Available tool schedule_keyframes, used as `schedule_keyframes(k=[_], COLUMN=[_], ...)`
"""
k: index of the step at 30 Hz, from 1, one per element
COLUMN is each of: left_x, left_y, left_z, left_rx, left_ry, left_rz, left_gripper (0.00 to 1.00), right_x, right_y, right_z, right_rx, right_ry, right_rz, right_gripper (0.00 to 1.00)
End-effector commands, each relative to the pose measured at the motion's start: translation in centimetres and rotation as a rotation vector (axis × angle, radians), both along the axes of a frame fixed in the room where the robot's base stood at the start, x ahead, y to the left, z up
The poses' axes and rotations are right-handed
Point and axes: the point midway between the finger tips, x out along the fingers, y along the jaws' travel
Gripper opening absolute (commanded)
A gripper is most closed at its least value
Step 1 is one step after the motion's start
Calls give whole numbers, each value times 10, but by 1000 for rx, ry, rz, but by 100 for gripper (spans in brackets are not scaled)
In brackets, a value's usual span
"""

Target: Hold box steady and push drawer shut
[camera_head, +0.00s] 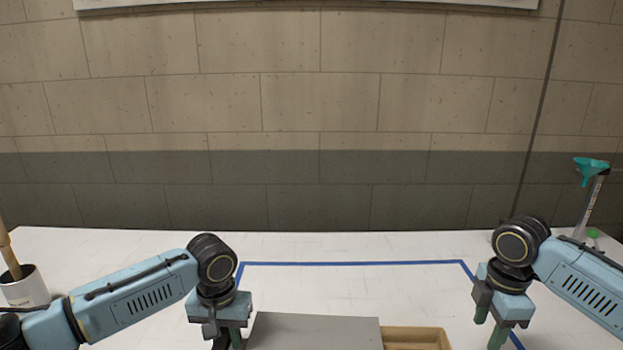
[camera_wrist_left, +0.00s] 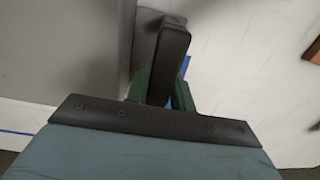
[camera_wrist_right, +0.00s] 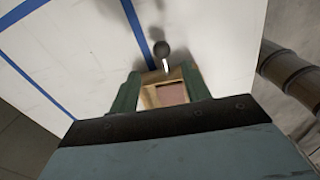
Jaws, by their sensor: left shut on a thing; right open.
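The box (camera_head: 312,331) has a grey top and stands at the bottom middle of the head view. Its light wooden drawer (camera_head: 418,338) sticks out on the right side. My left gripper (camera_head: 228,343) is at the box's left side. In the left wrist view its green fingers (camera_wrist_left: 163,82) are shut on a black handle (camera_wrist_left: 172,48) beside the grey box wall (camera_wrist_left: 70,45). My right gripper (camera_head: 496,338) is open and empty, right of the drawer. The right wrist view shows a dark round knob (camera_wrist_right: 162,49) and the drawer's wooden rim (camera_wrist_right: 186,76) between and beyond its fingers (camera_wrist_right: 160,76).
Blue tape (camera_head: 350,263) outlines an area on the white table (camera_head: 330,245). A white cup (camera_head: 25,288) with a wooden tool stands at the left edge. A teal-topped object (camera_head: 591,170) stands at the far right behind my right arm. The table behind the box is clear.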

Motion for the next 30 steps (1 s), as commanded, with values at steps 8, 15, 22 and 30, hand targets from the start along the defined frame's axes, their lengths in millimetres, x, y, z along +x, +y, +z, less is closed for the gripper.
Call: schedule_keyframes(k=[8,15,22,30], left_x=[0,0,0,0], left_y=[-1,-1,-1,-1], left_z=[0,0,0,0], left_rx=[-1,-1,-1,-1], left_ry=[-1,-1,-1,-1], left_rz=[-1,-1,-1,-1], left_gripper=[0,0,0,0], right_x=[-4,-3,-2,-2], right_y=[0,0,0,0], right_z=[-25,-61,-88,-101], right_rx=[-7,-5,-5,-5], right_ry=[17,14,11,10], right_rz=[12,10,9,10], right_gripper=[47,47,47,47])
